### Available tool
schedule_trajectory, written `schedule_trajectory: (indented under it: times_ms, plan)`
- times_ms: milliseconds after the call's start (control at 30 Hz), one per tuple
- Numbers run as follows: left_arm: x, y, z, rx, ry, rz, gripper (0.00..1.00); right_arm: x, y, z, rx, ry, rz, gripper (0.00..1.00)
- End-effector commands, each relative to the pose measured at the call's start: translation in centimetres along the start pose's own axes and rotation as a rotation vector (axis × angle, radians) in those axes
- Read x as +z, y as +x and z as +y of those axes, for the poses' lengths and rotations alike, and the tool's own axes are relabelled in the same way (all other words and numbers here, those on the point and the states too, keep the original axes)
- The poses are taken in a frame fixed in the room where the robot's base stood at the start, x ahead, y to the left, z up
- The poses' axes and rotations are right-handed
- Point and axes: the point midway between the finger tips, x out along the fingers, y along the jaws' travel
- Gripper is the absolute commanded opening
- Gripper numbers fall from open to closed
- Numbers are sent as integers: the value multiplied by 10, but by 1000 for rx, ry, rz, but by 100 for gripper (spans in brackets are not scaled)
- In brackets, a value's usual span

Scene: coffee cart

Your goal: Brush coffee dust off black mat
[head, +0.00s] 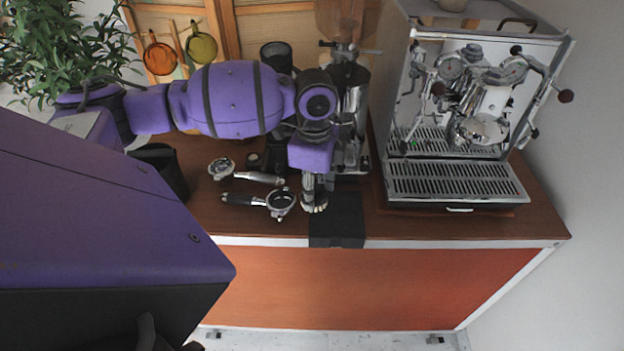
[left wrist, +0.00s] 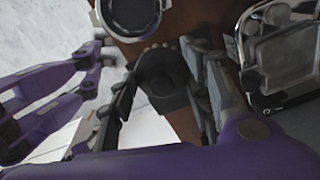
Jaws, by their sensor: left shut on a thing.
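My left gripper (head: 316,188) points down over the counter and is shut on a brush (head: 314,206). The brush's pale bristles show just below the fingertips, at the left edge of the black mat (head: 338,228). Whether the bristles touch the mat I cannot tell. The mat lies on the counter and hangs over its front edge. In the left wrist view the dark brush (left wrist: 160,72) is between the two fingers, with its pale bristles at the far end. Coffee dust is too small to make out.
Two portafilters (head: 281,202) (head: 222,168) lie left of the mat. A grinder (head: 350,100) stands behind it. The espresso machine (head: 458,182) stands to the right. A dark bin (head: 163,166) is at the left end. The counter (head: 420,226) is clear right of the mat.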

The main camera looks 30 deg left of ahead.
Motion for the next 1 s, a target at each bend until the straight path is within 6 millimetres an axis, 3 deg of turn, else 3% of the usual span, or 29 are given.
schedule_trajectory:
  times_ms: [400, 1000]
  plan:
    - [0, -34, -8, -2, -5, 1, 12, 0, 0, 1, 1, 0, 1, 76]
    - [-2, -35, -7, -1, -15, 1, 12, -1, 0, -2, -3, 1, 2, 76]
